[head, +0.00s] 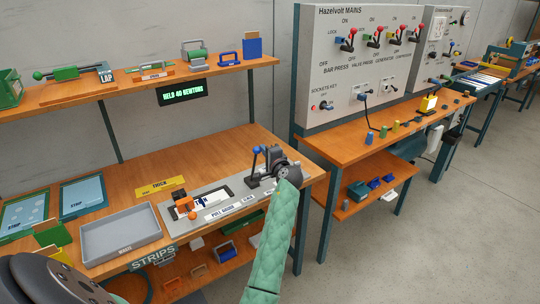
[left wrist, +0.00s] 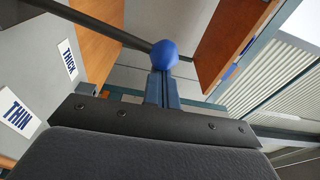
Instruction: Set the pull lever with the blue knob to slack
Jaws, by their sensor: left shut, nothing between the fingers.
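The pull lever's blue knob (head: 256,150) stands at the right end of a grey plate (head: 176,227) labelled PULL GAUGE, on the wooden bench. In the left wrist view the round blue knob (left wrist: 164,54) sits on a dark rod slanting in from the upper left. My left gripper (head: 270,150) is beside the knob, on its right in the head view. Its blue fingers (left wrist: 162,88) are shut and empty, with their tips right at the knob; I cannot tell whether they touch. The gripper hides part of the lever. My right gripper is not in view.
A display (head: 182,92) reads HELD 40 NEWTONS. A shelf (head: 130,84) runs above the bench. A switch panel (head: 350,75) stands to the right, past a gap.

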